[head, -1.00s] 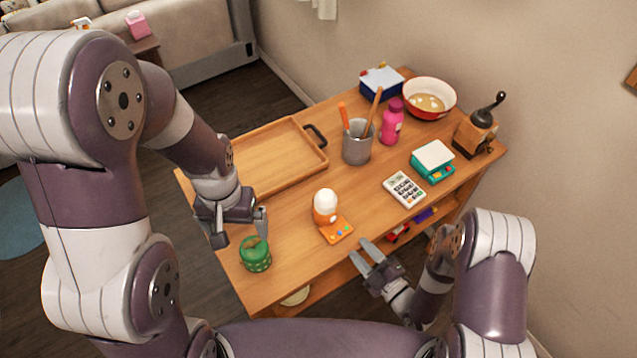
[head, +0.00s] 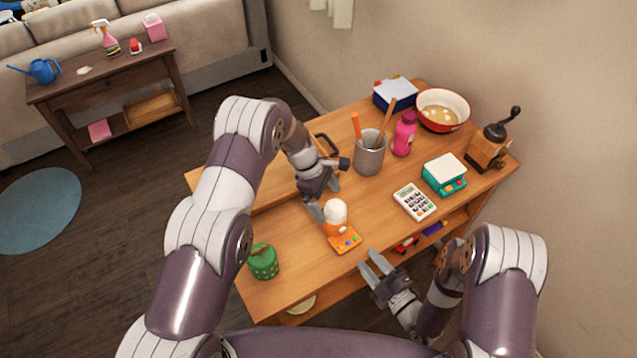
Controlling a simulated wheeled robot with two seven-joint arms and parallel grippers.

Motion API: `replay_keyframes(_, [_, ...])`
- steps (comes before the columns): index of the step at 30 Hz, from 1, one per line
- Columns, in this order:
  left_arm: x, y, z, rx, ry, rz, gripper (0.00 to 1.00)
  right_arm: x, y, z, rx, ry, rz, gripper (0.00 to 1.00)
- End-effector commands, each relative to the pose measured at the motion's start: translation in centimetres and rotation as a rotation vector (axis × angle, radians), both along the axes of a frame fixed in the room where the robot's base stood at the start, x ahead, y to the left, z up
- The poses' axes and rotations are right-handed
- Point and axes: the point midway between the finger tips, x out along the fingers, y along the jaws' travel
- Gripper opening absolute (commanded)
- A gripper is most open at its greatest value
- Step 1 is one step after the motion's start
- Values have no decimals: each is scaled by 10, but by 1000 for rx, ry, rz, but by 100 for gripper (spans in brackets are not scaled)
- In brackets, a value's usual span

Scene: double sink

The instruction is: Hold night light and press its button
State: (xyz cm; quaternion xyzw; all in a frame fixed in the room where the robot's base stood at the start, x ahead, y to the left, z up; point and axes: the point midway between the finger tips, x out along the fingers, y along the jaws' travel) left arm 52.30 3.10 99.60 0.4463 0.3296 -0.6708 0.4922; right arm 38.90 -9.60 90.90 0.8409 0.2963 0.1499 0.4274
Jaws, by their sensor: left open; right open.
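The night light (head: 336,217) stands upright on the wooden table, with a white dome on an orange body. Its flat orange base (head: 345,240) carries small coloured buttons and faces the table's front edge. My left gripper (head: 325,199) is open just behind and left of the white dome, with its fingers close to the light. I cannot tell whether they touch it. My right gripper (head: 367,266) is open and empty at the table's front edge, in front of and slightly right of the base, apart from it.
A green jar (head: 263,262) stands left of the light. A calculator (head: 413,202) and teal scale (head: 444,174) are to the right. A grey utensil cup (head: 368,155), pink bottle (head: 404,134), bowl (head: 443,110) and grinder (head: 490,146) stand behind. A wooden tray (head: 262,188) is partly hidden by my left arm.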

Motion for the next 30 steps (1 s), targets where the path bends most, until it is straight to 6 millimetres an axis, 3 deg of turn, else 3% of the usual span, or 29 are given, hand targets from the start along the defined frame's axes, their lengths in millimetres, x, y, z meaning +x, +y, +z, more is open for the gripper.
replay_keyframes(3, [-4, -9, -25, 0, 1, -2, 100, 0, 0, 0, 0, 0, 0, 43])
replay_keyframes(8, [-6, -17, -44, 1, 0, -2, 100, 0, 0, 0, 0, 0, 0, 43])
replay_keyframes(18, [-6, -20, -51, 0, -2, -1, 100, 0, 0, 0, 0, 0, 0, 43])
replay_keyframes(20, [-6, -19, -51, 0, -2, -1, 84, 0, 0, 0, 0, 0, 0, 43])
replay_keyframes(24, [-6, -19, -51, 1, -1, -2, 38, 0, 0, 0, 0, 0, 0, 43])
replay_keyframes(25, [-6, -19, -51, 1, -1, -2, 36, 0, 0, 0, 0, 0, 0, 43])
replay_keyframes(26, [-6, -19, -50, 0, -2, -1, 67, 0, 0, 0, 0, 0, 0, 43])
replay_keyframes(29, [-6, -19, -50, 0, -2, -1, 36, 0, 0, 0, 0, 0, 0, 43])
replay_keyframes(30, [-6, -19, -50, 0, -2, -1, 36, 0, 0, 0, 0, 0, 0, 43])
